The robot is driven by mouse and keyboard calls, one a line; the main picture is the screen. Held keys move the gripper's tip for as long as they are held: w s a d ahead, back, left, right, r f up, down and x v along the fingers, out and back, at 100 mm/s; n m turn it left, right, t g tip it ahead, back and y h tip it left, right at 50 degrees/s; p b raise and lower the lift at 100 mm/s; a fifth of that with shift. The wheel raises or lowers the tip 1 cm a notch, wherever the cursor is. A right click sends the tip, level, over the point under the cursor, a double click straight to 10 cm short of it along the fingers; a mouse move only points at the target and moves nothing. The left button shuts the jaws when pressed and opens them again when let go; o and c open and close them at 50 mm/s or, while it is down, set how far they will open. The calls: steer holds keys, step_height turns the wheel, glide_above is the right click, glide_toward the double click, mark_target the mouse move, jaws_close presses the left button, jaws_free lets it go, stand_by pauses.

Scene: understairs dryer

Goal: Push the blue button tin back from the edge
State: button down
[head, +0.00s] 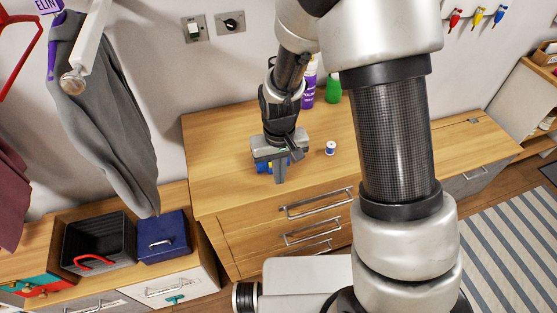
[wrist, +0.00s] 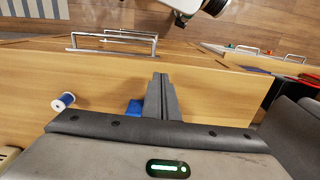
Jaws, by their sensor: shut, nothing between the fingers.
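The blue button tin (head: 264,168) is on the wooden cabinet top (head: 222,160), mostly hidden under and behind my gripper in the head view. A bit of yellow shows beside the blue. In the wrist view a blue piece of the tin (wrist: 134,107) shows just left of my fingers, partly covered by the gripper body. My gripper (head: 279,181) is shut and empty, pointing down, with its fingers on the front-edge side of the tin. The fingers also show in the wrist view (wrist: 160,78). I cannot tell whether they touch the tin.
A blue-and-white thread spool (head: 330,148) stands right of my gripper. A purple bottle (head: 309,82) and a green bottle (head: 333,90) stand at the back. Drawer handles (head: 315,203) stick out in front. A navy box (head: 163,238) and dark basket (head: 98,242) are at lower left.

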steer(key=f, duration=0.3)
steer(key=shift+w, duration=0.25)
steer(key=shift+w+a, duration=0.2)
steer(key=shift+w, duration=0.4)
steer(key=shift+w+a, duration=0.15)
steer(key=shift+w, duration=0.45)
steer(key=shift+w+a+p, duration=0.15)
steer(key=shift+w+p, duration=0.15)
steer(key=shift+w, duration=0.25)
steer(key=w+a, duration=0.1)
steer(key=w, duration=0.3)
steer(key=w+a+b, duration=0.1)
steer(key=w, duration=0.2)
steer(key=w+a+b, duration=0.1)
steer(key=w, duration=0.3)
steer(key=shift+w, duration=0.3)
steer(key=shift+s+r, duration=0.1)
steer(key=shift+s+d, duration=0.1)
